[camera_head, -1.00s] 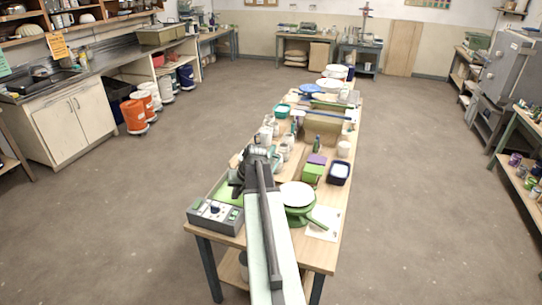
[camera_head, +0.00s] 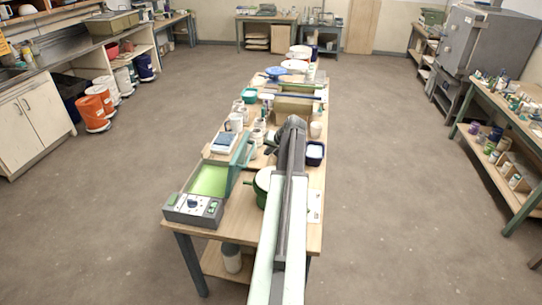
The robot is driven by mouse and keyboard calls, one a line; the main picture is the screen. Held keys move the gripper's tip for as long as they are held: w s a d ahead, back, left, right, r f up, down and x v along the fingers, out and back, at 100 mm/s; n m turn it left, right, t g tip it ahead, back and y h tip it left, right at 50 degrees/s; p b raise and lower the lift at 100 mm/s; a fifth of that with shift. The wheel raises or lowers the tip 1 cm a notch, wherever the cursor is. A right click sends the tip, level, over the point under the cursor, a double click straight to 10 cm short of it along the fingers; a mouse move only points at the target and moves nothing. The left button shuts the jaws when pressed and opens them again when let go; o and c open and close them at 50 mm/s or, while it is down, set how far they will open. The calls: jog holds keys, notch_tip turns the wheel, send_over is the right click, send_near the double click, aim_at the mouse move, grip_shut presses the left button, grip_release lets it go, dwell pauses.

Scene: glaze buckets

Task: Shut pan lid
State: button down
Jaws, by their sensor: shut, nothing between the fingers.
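The pan (camera_head: 207,181) is a shallow green-lined tray in a grey unit with a control panel (camera_head: 193,204), at the near left of the long table. Its lid (camera_head: 242,163) is a greenish panel standing up and tilted along the pan's right side, so the pan lies open. My gripper (camera_head: 293,124) is at the far end of my arm, over the table to the right of the lid and apart from it. It is shut and empty; its fingertips are small and hard to make out. My arm hides part of the table's right side.
A green pot with a pale top (camera_head: 263,181) stands between the lid and my arm. A dark blue tub (camera_head: 315,150) is just right of my gripper. Jars, a white mug (camera_head: 236,121) and basins crowd the table (camera_head: 228,222) farther back.

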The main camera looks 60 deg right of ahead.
jog(key=w+f+b, duration=0.1)
jog(key=w+f, duration=0.1)
jog(key=w, duration=0.3)
jog(key=shift+w+a+f, duration=0.25)
jog(key=shift+w+a, duration=0.05)
